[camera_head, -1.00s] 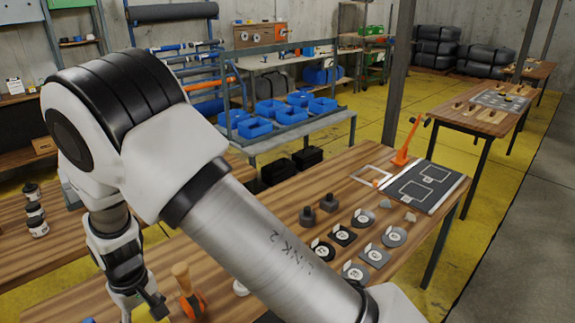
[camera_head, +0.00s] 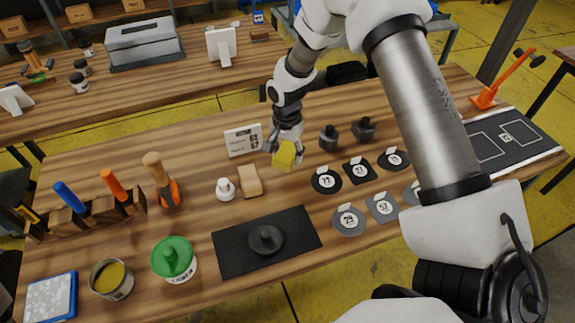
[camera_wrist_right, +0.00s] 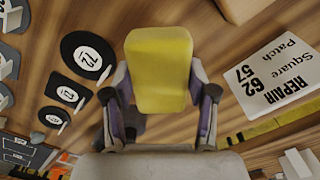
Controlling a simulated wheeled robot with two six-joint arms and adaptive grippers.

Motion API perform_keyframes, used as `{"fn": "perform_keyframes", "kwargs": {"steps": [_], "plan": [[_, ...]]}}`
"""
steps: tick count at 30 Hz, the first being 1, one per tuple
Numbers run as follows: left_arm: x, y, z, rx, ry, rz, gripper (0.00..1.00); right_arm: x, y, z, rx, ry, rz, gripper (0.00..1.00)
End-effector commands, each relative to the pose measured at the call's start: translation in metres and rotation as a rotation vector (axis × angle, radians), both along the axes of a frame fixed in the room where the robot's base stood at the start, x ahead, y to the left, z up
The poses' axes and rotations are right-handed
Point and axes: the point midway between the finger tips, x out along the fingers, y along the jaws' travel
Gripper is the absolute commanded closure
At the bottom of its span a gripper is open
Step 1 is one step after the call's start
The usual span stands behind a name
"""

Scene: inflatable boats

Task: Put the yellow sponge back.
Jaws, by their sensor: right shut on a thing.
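The yellow sponge (camera_head: 284,155) is between the fingers of my right gripper (camera_head: 285,149), above the wooden table. In the right wrist view the sponge (camera_wrist_right: 160,70) shows as a yellow block with a finger of the right gripper (camera_wrist_right: 160,110) on each side. The gripper is shut on it. Below and left of it in the head view lies a tan block (camera_head: 249,181) beside a small white bottle (camera_head: 226,189). My left gripper is not in view.
A sign card (camera_head: 243,140) stands close to the left of the gripper. Round and square patches (camera_head: 326,181) lie to the right. A black mat (camera_head: 225,254) with a dark disc, a green-lidded tub (camera_head: 174,260) and a yellow-filled can (camera_head: 111,279) are nearer. Bare wood lies left of the sign.

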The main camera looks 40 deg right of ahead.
Motion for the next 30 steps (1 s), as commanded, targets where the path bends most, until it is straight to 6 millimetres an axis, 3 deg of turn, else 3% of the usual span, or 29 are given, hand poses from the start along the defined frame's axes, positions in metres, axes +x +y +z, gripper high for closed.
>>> {"fn": "perform_keyframes", "kwargs": {"steps": [9,20,21,22,23,30], "plan": [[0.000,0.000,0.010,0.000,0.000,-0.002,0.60,-0.001,0.000,-0.051,0.000,0.001,0.002,0.71],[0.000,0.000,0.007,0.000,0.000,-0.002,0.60,0.000,0.000,-0.058,0.001,-0.001,0.002,0.71],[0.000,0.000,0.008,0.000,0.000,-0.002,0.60,0.000,0.000,-0.057,0.001,-0.001,0.002,0.32],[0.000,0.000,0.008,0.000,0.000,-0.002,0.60,0.000,0.000,-0.057,0.001,-0.001,0.002,0.22],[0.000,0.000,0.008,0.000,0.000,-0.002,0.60,0.000,0.000,-0.057,0.001,-0.001,0.002,0.18],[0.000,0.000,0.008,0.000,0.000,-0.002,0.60,0.000,0.000,-0.056,0.001,-0.001,0.002,0.18]]}}
